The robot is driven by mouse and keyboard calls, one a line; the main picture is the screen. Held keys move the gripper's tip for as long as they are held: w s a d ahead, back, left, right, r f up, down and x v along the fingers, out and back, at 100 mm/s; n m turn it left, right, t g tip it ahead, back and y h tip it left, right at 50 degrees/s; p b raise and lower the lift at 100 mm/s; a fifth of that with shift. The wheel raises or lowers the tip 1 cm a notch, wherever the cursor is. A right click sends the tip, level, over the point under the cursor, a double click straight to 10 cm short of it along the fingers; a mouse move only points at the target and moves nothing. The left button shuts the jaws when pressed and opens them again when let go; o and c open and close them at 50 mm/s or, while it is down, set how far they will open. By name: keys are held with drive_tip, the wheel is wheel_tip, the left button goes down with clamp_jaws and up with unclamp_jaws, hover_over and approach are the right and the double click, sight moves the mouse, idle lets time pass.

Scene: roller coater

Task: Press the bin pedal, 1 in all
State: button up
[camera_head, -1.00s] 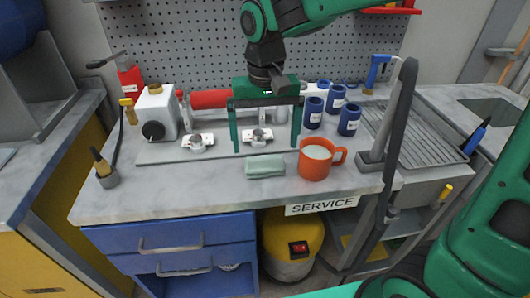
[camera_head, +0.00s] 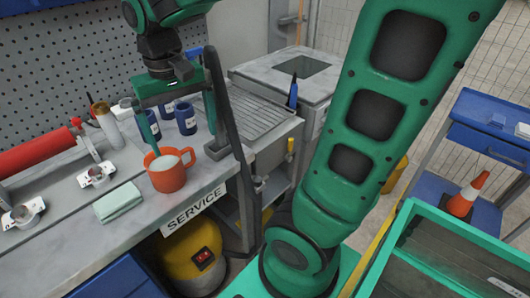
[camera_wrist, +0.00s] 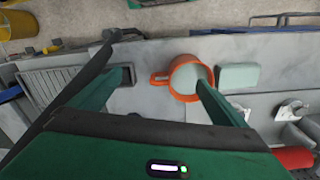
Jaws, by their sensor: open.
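I cannot make out a bin pedal in any view. A grey metal unit with a square opening (camera_head: 303,67) stands beyond the bench. My gripper (camera_head: 182,135) is open above the bench, beside the orange mug. In the wrist view my gripper (camera_wrist: 162,78) has its fingers spread with nothing held, the mug's handle showing between them.
The orange mug (camera_head: 168,173) stands near the bench edge, with a pale green cloth (camera_head: 118,202) to its left. Blue cups (camera_head: 186,118) stand behind. A dark upright post (camera_head: 222,105) is close to my gripper. A green-rimmed crate (camera_head: 455,228) and orange cone (camera_head: 467,196) are at the right.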

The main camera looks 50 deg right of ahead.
drive_tip(key=s+d+f+m, duration=0.1)
drive_tip(key=s+d+f, duration=0.2)
drive_tip(key=s+d, duration=0.4)
drive_tip(key=s+d+f+m, duration=0.2)
drive_tip(key=s+d, duration=0.4)
drive_tip(key=s, duration=0.3)
drive_tip(key=shift+d+f+y, duration=0.3)
drive_tip(key=shift+d+f, duration=0.05)
drive_tip(key=shift+f, duration=0.35)
drive_tip(key=c, duration=1.2)
drive_tip(key=shift+w+f, duration=0.25)
drive_tip(key=shift+w, duration=0.45)
drive_tip(key=c, duration=1.1)
clamp_jaws()
